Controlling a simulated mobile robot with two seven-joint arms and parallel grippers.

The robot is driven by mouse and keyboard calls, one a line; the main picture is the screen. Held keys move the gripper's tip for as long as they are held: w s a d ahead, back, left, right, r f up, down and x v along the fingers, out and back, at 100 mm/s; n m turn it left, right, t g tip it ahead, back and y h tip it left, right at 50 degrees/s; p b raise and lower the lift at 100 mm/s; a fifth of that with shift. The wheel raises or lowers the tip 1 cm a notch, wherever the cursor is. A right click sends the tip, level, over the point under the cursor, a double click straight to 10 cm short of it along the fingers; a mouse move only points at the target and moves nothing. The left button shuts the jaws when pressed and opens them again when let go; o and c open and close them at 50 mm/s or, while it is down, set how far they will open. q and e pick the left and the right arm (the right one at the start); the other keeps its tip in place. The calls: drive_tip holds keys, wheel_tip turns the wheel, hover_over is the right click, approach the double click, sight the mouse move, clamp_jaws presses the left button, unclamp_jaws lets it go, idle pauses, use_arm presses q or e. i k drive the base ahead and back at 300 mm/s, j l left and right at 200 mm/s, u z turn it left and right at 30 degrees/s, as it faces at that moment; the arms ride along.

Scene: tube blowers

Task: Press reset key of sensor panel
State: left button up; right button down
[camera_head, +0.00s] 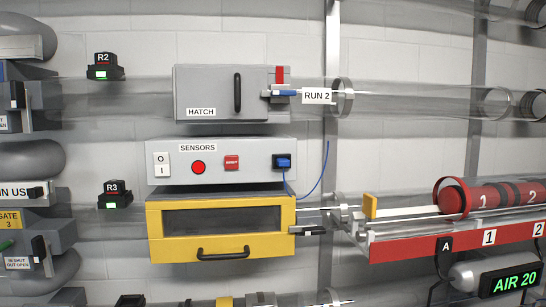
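The sensor panel (215,175) is a grey box labelled SENSORS on the wall, left of the picture's middle. On its front, from left to right, are a white O/I rocker switch (162,165), a round red lamp or button (198,168), a small square red key (232,163) with white lettering that seems to read RESET, and a blue plug (284,163) in a black socket. A blue cable (318,180) hangs from the plug. The red key is unobstructed. Neither of my grippers is in view.
A grey HATCH box (208,95) sits above the panel. A yellow drawer (220,255) with a black handle is directly below. Clear tubes (430,102) run across the wall. A red tray (460,245) holding a red canister (485,196) is at the right. Gate units (30,225) stand at the left.

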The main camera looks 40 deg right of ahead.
sight(231, 162)
drive_tip(key=z, duration=1.05)
